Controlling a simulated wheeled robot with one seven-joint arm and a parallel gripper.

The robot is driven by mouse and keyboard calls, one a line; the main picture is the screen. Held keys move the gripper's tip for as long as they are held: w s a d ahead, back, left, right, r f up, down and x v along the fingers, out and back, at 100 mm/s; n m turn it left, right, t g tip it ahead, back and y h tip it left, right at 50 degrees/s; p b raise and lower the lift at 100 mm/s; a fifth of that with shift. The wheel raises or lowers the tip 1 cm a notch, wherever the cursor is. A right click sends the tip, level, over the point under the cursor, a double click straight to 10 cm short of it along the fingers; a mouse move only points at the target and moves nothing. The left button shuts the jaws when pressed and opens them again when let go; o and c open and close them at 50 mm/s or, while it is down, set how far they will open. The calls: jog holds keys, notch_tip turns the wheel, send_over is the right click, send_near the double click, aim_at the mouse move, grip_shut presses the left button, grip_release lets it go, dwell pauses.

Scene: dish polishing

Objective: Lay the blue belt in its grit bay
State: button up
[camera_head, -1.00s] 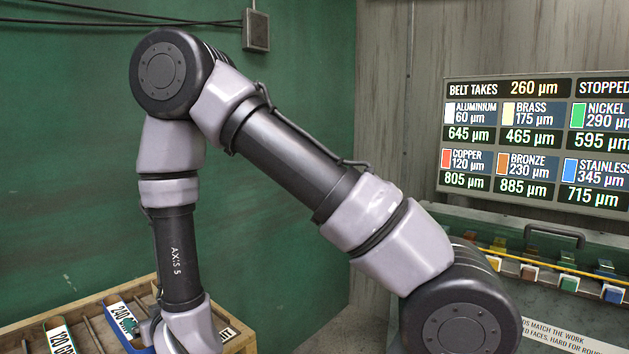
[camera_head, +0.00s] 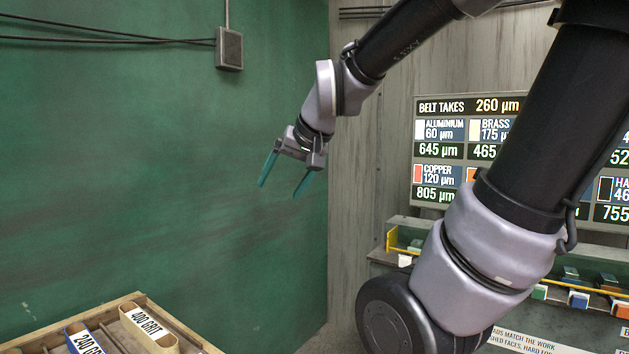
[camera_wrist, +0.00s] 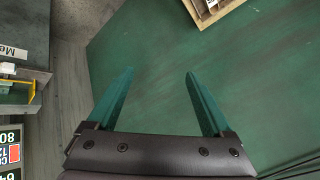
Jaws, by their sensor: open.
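The blue belt (camera_head: 71,328) shows as a blue edge around a white 240 grit label in the wooden tray (camera_head: 190,336) at the bottom left of the head view. Most of it is cut off by the frame edge, so I cannot tell how fully it lies in its bay. My gripper (camera_head: 281,190) is open and empty, in the air above and to the right of the tray, apart from the belt. Its two teal fingers (camera_wrist: 158,75) show spread in the wrist view, with nothing between them.
A tan belt (camera_head: 150,328) with a 400 grit label lies in the tray, right of the blue one. A grey bench with coloured blocks (camera_head: 578,299) and a yellow rail stands at the right, under a lit display board (camera_head: 440,152). Green wall (camera_head: 160,180) fills the left.

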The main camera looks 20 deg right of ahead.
jog(key=s+d+r+m, duration=0.1)
jog(key=s+d, duration=0.2)
jog(key=s, duration=0.4)
jog(key=shift+s+d+r+g+h, duration=0.2)
jog(key=shift+d+g+h, duration=0.1)
jog(key=shift+d+g, duration=0.1)
